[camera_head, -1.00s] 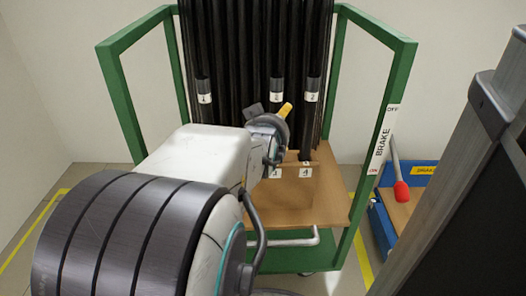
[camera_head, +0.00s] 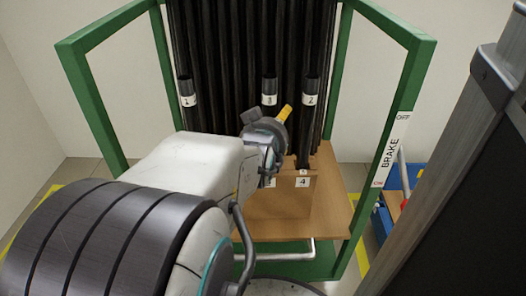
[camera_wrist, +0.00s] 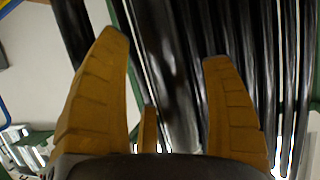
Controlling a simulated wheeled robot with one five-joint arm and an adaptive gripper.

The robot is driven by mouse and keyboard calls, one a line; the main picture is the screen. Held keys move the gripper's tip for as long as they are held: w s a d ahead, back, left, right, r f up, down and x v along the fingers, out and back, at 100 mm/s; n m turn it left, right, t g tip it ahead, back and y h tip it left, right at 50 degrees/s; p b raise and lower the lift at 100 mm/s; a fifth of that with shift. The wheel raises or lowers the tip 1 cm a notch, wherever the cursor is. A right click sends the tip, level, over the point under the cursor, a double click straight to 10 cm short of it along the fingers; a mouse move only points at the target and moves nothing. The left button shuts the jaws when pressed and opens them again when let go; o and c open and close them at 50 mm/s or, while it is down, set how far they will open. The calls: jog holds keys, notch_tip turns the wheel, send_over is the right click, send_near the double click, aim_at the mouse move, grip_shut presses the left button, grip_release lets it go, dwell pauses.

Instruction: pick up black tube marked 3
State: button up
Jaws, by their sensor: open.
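The black tube marked 3 (camera_head: 269,85) stands upright at the front of a row of black tubes, between the tube marked 1 (camera_head: 187,87) and the tube marked 2 (camera_head: 311,85). My arm hides its lower part. My gripper (camera_head: 284,115) is just in front of and below its label, with one yellow finger showing. In the wrist view my gripper (camera_wrist: 163,70) is open, its fingers spread, with dark tubes beyond and between them. No label shows there, so I cannot tell which tube is between the fingers.
The tubes stand in a green-framed cart (camera_head: 395,130) with a wooden deck (camera_head: 335,200). A label 4 (camera_head: 303,182) is low at the front, beside a partly hidden label. A blue bin (camera_head: 385,222) is at the right. More tubes crowd close behind.

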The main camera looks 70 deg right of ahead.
jog(key=shift+o, duration=0.2)
jog(key=c, duration=1.4)
jog(key=shift+r, duration=0.1)
jog(key=shift+c, duration=0.2)
